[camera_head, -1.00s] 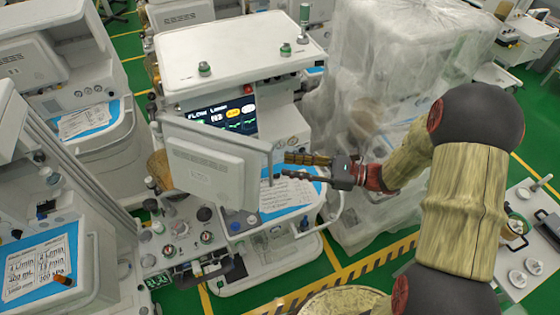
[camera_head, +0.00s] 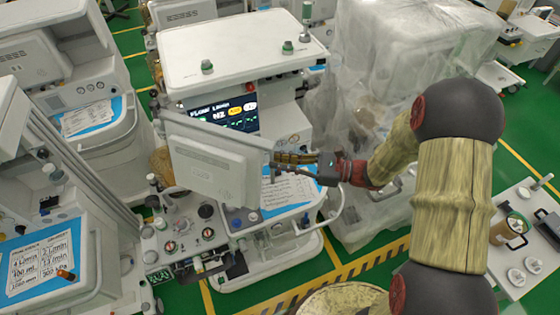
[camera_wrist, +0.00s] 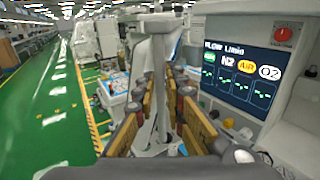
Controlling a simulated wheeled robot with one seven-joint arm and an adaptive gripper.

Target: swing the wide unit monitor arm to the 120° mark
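The monitor (camera_head: 212,168) is a pale grey flat panel seen from behind in the head view, in front of the wide unit (camera_head: 235,50) on its left side. Its right edge has a thin upright rail. My gripper (camera_head: 274,161) reaches in from the right, its tips at that edge. In the wrist view, my gripper (camera_wrist: 159,80) has its two tan fingers apart, one on each side of a pale upright part (camera_wrist: 158,60), seemingly the monitor edge. I cannot tell whether they touch it. The monitor arm's joint and the 120° mark cannot be made out.
The flow screen (camera_head: 222,114) is behind the monitor and close on the right in the wrist view (camera_wrist: 246,75). A plastic-covered unit (camera_head: 400,50) stands right of the wide unit. A cart (camera_head: 520,225) with jars is at far right. Green floor shows between.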

